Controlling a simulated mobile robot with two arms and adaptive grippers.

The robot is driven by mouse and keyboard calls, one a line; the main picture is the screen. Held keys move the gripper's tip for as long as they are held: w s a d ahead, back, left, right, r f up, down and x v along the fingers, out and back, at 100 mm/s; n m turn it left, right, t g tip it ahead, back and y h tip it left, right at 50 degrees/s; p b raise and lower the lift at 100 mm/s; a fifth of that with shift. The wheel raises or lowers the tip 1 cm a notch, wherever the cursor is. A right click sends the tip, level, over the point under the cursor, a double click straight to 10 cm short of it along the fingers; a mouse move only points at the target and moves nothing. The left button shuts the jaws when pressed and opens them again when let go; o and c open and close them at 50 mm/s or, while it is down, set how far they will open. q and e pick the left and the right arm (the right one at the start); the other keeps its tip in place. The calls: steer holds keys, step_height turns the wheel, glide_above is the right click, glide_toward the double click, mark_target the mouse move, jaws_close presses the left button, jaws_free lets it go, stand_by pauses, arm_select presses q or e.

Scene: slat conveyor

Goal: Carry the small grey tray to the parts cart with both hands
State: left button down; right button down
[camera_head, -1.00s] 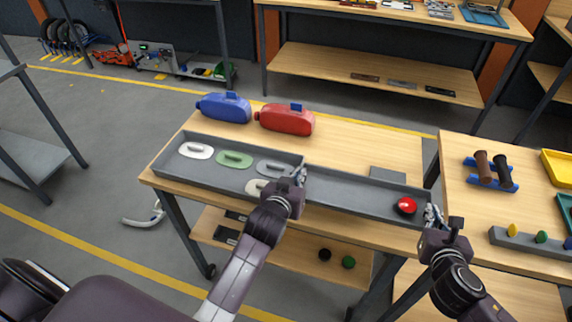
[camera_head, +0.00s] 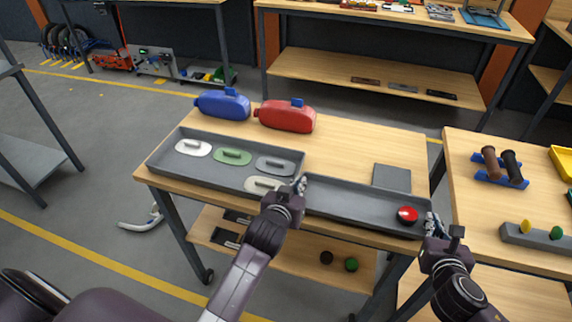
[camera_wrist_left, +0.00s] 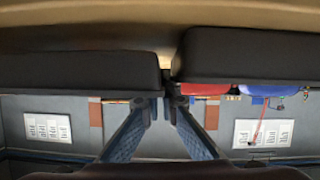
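The small grey tray (camera_head: 340,205) is long and shallow, with a red round part (camera_head: 407,214) inside near its right end. It is level over the right front of the wooden-topped cart (camera_head: 345,145); I cannot tell whether it touches the top. My left gripper (camera_head: 299,186) is at the tray's left end and my right gripper (camera_head: 431,222) at its right end, both apparently shut on its end walls. In the left wrist view, the left fingers (camera_wrist_left: 167,105) are close together at the tray's end (camera_wrist_left: 80,62), beside a second tray (camera_wrist_left: 245,55).
The second grey tray (camera_head: 167,160), holding several handled plates, sits directly left. A flat grey plate (camera_head: 392,178) lies behind the small tray. Another table (camera_head: 480,225) stands close on the right.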

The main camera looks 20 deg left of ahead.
arm_select(q)
steer(key=shift+d+f+b, duration=0.1)
steer(key=shift+f+b, duration=0.4)
steer(key=shift+f, duration=0.2)
arm_select(e)
steer(key=shift+s+f, duration=0.1)
steer(key=shift+f, duration=0.65)
arm_select(q)
steer(key=shift+f, duration=0.15)
arm_select(e)
steer(key=shift+a, duration=0.1)
arm_select(q)
steer(key=c, duration=2.6)
jaws_free()
steer(key=shift+c, duration=0.2)
arm_select(e)
steer(key=c, duration=2.6)
jaws_free()
steer(key=shift+c, duration=0.2)
arm_select(q)
steer(key=o, duration=0.5)
arm_select(e)
steer(key=o, duration=0.5)
